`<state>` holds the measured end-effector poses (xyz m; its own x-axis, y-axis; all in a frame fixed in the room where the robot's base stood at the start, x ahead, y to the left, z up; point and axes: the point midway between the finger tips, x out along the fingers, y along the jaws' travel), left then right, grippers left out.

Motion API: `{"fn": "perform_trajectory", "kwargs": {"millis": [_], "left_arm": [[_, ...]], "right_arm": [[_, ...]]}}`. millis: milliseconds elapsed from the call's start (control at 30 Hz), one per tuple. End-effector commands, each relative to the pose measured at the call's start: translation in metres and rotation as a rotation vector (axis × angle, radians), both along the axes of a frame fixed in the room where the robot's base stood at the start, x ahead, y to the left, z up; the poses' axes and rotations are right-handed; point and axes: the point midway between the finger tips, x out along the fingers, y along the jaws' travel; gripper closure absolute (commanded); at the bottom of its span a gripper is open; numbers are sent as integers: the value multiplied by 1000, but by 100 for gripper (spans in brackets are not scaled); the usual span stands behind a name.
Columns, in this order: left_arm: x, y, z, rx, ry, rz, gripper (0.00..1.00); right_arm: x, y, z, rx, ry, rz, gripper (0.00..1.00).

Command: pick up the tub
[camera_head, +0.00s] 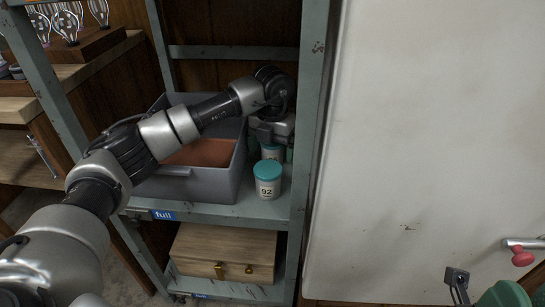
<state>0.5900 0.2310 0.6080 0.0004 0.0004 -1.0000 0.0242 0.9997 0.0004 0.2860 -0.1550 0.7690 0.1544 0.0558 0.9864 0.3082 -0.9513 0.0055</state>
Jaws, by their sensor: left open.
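A white tub (267,190) with a teal lid and the number 92 on its label stands upright at the front of the grey shelf. Another teal-lidded tub (271,152) stands behind it, partly hidden. My left gripper (270,139) is just above and behind the front tub, close to the rear one. It is open, but its fingers are small and partly hidden, so I cannot tell whether they touch the rear tub. My right gripper is not in view.
A grey bin (196,186) with reddish-brown contents stands left of the tubs, under my left arm. A wooden box (223,252) sits on the shelf below. A shelf post (311,110) and a white panel (425,130) are to the right.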

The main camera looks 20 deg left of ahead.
Motion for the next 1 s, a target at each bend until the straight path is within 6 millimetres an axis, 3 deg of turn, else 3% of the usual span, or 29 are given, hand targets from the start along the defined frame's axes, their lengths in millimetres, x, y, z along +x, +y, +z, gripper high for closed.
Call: {"fn": "perform_trajectory", "kwargs": {"millis": [33, 400, 767, 1000], "left_arm": [[0, 0, 1, 0, 0, 0, 7], [0, 0, 1, 0, 0, 0, 62], [0, 0, 3, 0, 0, 0, 63], [1, 5, 23, -1, 0, 1, 63]], "right_arm": [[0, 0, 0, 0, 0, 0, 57], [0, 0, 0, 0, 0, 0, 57], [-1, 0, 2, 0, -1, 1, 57], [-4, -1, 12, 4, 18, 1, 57]]}}
